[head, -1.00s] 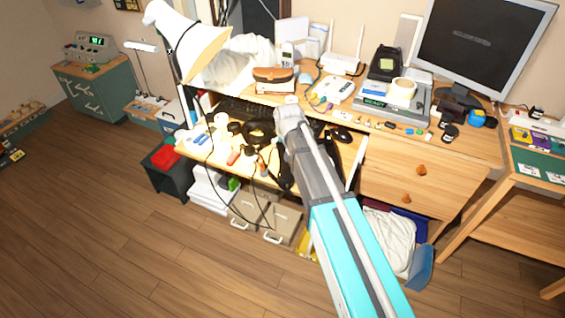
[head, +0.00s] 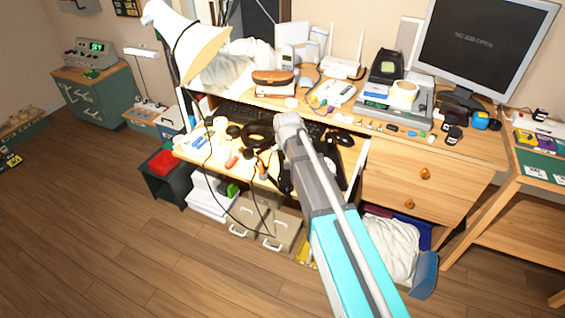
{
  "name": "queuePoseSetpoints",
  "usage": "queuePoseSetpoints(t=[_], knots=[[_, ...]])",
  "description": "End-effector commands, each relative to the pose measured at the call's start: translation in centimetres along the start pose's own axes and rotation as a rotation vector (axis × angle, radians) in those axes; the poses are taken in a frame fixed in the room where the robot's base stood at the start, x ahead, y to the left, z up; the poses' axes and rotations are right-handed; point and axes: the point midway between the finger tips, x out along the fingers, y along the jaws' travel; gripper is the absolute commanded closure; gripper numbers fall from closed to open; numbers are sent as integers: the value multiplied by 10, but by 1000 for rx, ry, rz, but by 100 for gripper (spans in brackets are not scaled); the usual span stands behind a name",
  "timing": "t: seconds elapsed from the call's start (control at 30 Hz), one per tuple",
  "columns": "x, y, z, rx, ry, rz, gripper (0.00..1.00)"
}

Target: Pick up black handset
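My arm reaches up the middle of the head view over a cluttered pull-out desk shelf (head: 208,165). Its grey end, where my gripper (head: 290,120) is, lies over the shelf; the fingers cannot be made out. A black object (head: 329,168), perhaps the phone with its black handset, lies on the shelf just right of my arm and partly behind it. The handset cannot be told apart from its body. A black cable hangs from the shelf's front, left of my arm. Whether my gripper touches anything is hidden.
Black headphones (head: 258,134), a keyboard (head: 236,113) and a mouse (head: 340,138) crowd the shelf. A white lamp (head: 190,45) leans over its left side. The desktop above holds a router (head: 341,68) and a monitor (head: 487,45). The wooden floor (head: 130,235) at front left is clear.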

Motion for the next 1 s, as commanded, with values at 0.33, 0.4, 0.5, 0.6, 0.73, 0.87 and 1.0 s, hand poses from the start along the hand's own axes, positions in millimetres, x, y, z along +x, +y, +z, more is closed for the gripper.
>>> queuePoseSetpoints(t=[0.33,0.4,0.5,0.6,0.73,0.87,1.0], knots=[[18,-2,1,0,0,0,14],[23,-3,2,0,0,0,14],[32,-4,2,0,0,0,14],[40,-4,2,0,0,0,14],[48,-4,2,0,0,0,14],[52,-4,2,0,0,0,14],[52,-4,1,0,0,0,14]])
